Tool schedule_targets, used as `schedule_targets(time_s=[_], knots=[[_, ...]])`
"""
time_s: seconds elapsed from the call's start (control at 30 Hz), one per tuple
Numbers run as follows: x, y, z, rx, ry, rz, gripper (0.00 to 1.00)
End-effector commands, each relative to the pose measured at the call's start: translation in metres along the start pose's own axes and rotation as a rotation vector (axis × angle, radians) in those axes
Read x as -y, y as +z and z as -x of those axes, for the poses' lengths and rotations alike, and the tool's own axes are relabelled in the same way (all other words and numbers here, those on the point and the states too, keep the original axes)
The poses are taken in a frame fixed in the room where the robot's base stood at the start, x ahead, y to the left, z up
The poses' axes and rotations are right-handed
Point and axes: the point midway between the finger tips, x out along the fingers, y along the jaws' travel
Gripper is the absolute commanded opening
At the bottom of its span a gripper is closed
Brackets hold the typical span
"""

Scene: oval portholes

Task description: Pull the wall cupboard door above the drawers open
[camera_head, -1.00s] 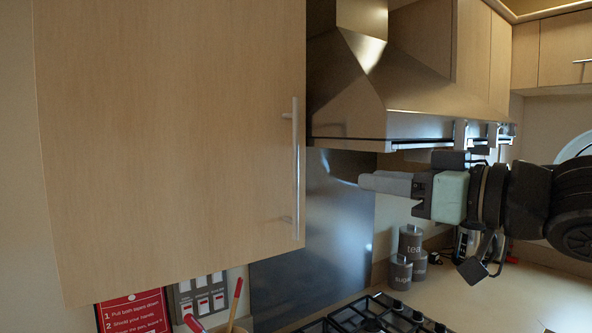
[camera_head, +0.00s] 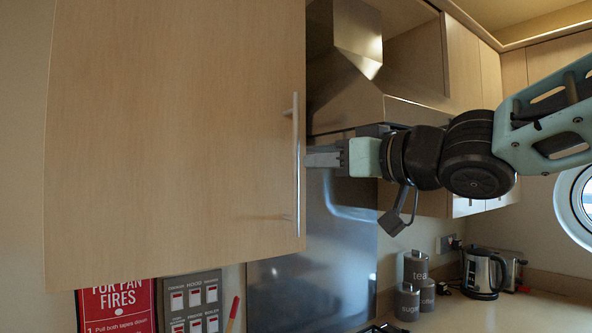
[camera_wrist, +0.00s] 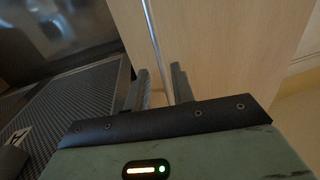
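The wall cupboard door (camera_head: 170,130) is a large pale wood panel filling the left of the head view. It also shows in the wrist view (camera_wrist: 220,45). No gap along its edges can be made out. Its handle (camera_head: 296,190) is a thin upright metal bar near the right edge. My gripper (camera_head: 310,158) is at the bar's right side, around mid-height. In the wrist view its two fingers (camera_wrist: 160,85) stand apart with the handle bar (camera_wrist: 153,40) between them and space beside it. The drawers are not in view.
A steel cooker hood (camera_head: 360,95) is just right of the door, close behind my arm. Below are canisters (camera_head: 415,280) and a kettle (camera_head: 484,273) on the counter. A red fire notice (camera_head: 115,302) and a switch panel (camera_head: 192,300) are under the cupboard.

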Motion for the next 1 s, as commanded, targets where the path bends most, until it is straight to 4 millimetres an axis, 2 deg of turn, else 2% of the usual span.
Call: schedule_targets(time_s=[0.1, 0.3, 0.5, 0.77, 0.87, 1.0], knots=[[0.0, -0.001, -0.025, 0.0, -0.002, -0.002, 0.25], [0.001, -0.001, -0.055, 0.0, -0.002, -0.001, 0.25], [0.001, 0.0, -0.067, -0.001, -0.001, -0.001, 0.25], [0.0, 0.0, -0.068, -0.001, 0.0, 0.0, 0.25], [0.0, 0.0, -0.068, -0.001, 0.0, 0.0, 0.02], [0.0, 0.0, -0.068, -0.001, 0.0, 0.0, 0.0]])
